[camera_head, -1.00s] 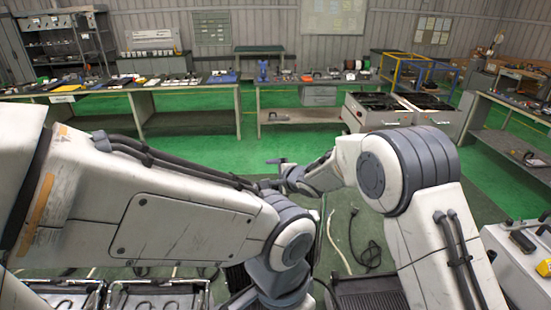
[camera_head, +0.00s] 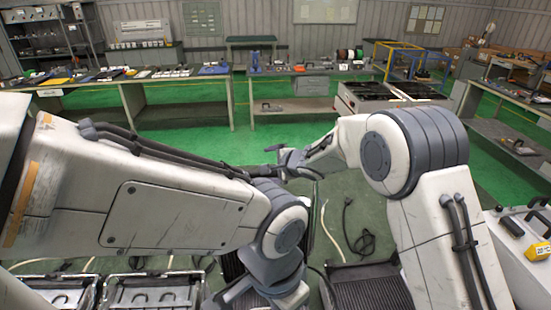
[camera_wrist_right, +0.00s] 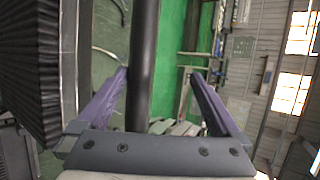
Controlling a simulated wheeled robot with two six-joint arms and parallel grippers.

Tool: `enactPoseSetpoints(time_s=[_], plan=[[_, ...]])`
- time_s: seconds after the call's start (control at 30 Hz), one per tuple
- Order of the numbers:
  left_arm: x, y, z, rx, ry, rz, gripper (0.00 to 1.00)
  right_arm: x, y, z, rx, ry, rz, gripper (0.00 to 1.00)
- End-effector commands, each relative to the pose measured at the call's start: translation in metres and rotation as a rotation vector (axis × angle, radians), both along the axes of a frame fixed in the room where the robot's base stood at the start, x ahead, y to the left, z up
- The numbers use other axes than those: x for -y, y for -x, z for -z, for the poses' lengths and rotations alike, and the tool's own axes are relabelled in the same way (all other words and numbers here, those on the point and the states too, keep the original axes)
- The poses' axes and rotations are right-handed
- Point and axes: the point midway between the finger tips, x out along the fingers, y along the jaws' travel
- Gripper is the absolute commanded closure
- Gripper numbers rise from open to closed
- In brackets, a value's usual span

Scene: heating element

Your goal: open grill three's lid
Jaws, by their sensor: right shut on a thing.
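The bar looks like a lid handle. A black ribbed grill part (camera_wrist_right: 28,65) fills the left edge of that view. In the head view my right gripper (camera_head: 284,156) is small, beyond my left arm. Dark ribbed grill parts show at lower right (camera_head: 370,287) and behind my left arm (camera_head: 234,268). I cannot tell which grill is number three. My left gripper is not visible.
Two grills with metal frames stand at bottom left, one (camera_head: 155,292) beside the other (camera_head: 55,292). A black cable (camera_head: 352,232) lies on the floor. A white box (camera_head: 520,250) is at right. Workbenches (camera_head: 185,104) line the back, with open green floor before them.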

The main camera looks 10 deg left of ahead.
Motion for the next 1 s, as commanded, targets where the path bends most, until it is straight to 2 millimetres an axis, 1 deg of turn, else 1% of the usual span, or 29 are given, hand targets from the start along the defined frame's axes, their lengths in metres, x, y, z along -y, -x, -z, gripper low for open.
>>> enactPoseSetpoints(time_s=[0.03, 0.17, 0.33, 0.5, 0.7, 1.0], plan=[[0.0, 0.0, -0.001, 0.0, 0.0, 0.0, 1.0, -0.003, -0.016, -0.057, 0.089, -0.059, 0.003, 0.33], [0.0, 0.0, 0.003, 0.0, 0.0, 0.001, 1.0, 0.012, 0.0, -0.058, 0.072, -0.048, 0.004, 0.33], [0.0, 0.0, 0.005, 0.0, 0.0, 0.001, 1.0, 0.034, 0.027, -0.057, 0.038, -0.026, 0.004, 0.33], [0.0, 0.0, 0.005, 0.0, 0.0, 0.001, 1.0, 0.049, 0.048, -0.056, 0.012, -0.011, 0.001, 0.33], [0.0, 0.0, 0.006, 0.0, 0.0, 0.001, 1.0, 0.057, 0.058, -0.053, 0.0, -0.002, 0.0, 0.33], [0.0, 0.0, 0.008, 0.0, 0.0, 0.001, 1.0, 0.058, 0.059, -0.051, 0.001, 0.005, 0.0, 0.33]])
